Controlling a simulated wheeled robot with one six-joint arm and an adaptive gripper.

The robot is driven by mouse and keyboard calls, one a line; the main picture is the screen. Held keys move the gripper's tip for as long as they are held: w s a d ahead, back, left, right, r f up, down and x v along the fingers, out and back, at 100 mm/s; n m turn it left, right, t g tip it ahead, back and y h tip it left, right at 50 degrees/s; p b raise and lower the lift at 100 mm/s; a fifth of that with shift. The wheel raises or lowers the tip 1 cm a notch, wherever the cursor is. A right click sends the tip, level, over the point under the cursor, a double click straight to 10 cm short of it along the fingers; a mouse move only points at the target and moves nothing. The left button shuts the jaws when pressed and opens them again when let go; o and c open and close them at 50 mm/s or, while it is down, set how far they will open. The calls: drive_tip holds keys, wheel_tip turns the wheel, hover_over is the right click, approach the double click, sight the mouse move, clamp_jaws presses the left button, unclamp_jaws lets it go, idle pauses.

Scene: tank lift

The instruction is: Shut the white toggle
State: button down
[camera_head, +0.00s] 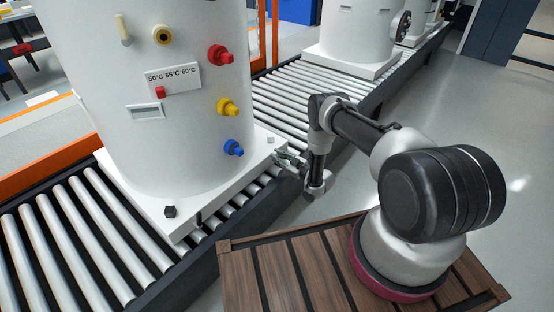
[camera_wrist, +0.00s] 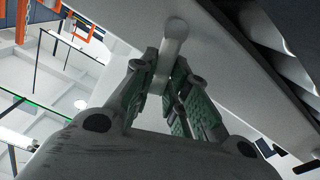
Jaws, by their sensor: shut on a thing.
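The white toggle (camera_wrist: 172,32) shows in the wrist view as a pale lever with a rounded end. My gripper (camera_wrist: 164,72) has its green-padded fingers closed on the lever's shaft, and the rounded end sticks out past the fingertips. In the head view my gripper (camera_head: 288,158) is low at the right edge of the white base plate (camera_head: 192,212) under the near tank (camera_head: 165,120). The toggle cannot be made out there; the fingers cover that spot.
The near tank carries red (camera_head: 219,54), yellow (camera_head: 228,106) and blue (camera_head: 233,147) fittings above my gripper. A cream lever (camera_head: 123,30) is higher up. The tank stands on a roller conveyor (camera_head: 75,240). Another tank (camera_head: 355,30) stands behind. Floor to the right is clear.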

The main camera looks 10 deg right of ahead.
drive_tip(key=shift+d+m, duration=0.2)
drive_tip(key=shift+m, duration=0.2)
idle(0.3)
drive_tip(key=c, duration=1.7)
unclamp_jaws()
drive_tip(key=shift+d, duration=0.1)
drive_tip(key=v, duration=1.1)
drive_tip(key=shift+s+d, duration=0.2)
drive_tip(key=shift+s, duration=0.15)
